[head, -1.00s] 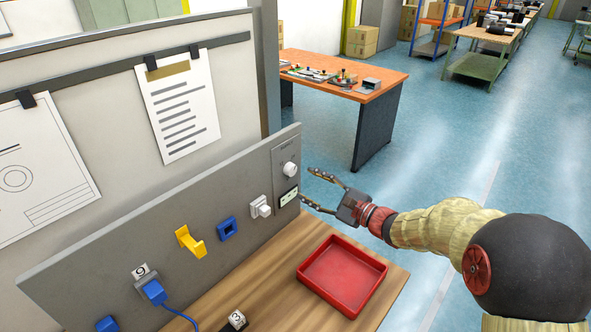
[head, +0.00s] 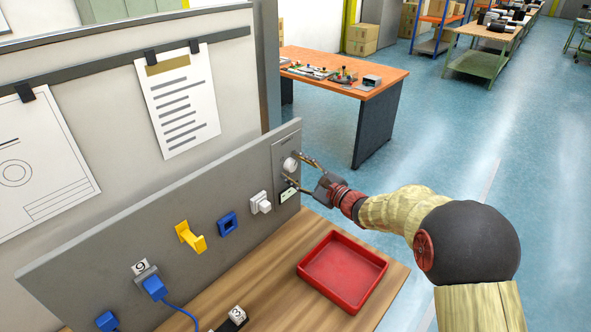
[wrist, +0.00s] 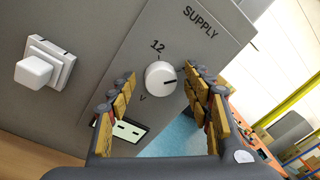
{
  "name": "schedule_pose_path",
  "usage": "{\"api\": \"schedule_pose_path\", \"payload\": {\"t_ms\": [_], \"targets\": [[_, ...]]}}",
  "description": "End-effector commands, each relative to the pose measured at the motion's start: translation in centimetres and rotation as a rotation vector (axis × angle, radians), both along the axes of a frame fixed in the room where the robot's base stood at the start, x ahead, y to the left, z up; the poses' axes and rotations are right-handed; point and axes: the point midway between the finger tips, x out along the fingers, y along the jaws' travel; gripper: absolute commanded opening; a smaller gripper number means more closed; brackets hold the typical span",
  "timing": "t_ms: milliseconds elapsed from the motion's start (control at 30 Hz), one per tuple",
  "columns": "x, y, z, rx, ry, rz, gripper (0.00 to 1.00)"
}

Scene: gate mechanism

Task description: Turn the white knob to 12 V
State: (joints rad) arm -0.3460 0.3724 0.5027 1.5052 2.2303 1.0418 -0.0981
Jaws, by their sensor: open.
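The white knob (head: 289,164) sits on the grey supply plate (head: 283,149) at the right end of the panel. In the wrist view the white knob (wrist: 161,79) shows a dark pointer line aimed to the right, away from the "12" mark at its upper left. A small display (wrist: 122,129) is below it, its reading too unclear to tell. My gripper (head: 298,168) is open at the plate. In the wrist view my gripper's fingers (wrist: 160,92) stand on either side of the knob, with gaps visible.
A white switch (head: 260,203), a blue square frame (head: 227,224) and a yellow hook (head: 190,237) are on the panel to the left. A red tray (head: 343,271) lies on the wooden bench below my arm. The space right of the bench is open floor.

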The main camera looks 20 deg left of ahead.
Motion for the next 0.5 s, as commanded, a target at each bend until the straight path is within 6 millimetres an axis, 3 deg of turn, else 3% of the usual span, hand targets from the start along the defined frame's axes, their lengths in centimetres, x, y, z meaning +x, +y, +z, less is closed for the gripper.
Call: {"api": "schedule_pose_path", "payload": {"t_ms": [100, 500], "targets": [[0.0, -0.02, 0.04, 0.0, 0.0, 0.0, 0.5], [-0.02, -0.03, 0.05, 0.0, 0.0, 0.0, 0.28]]}}
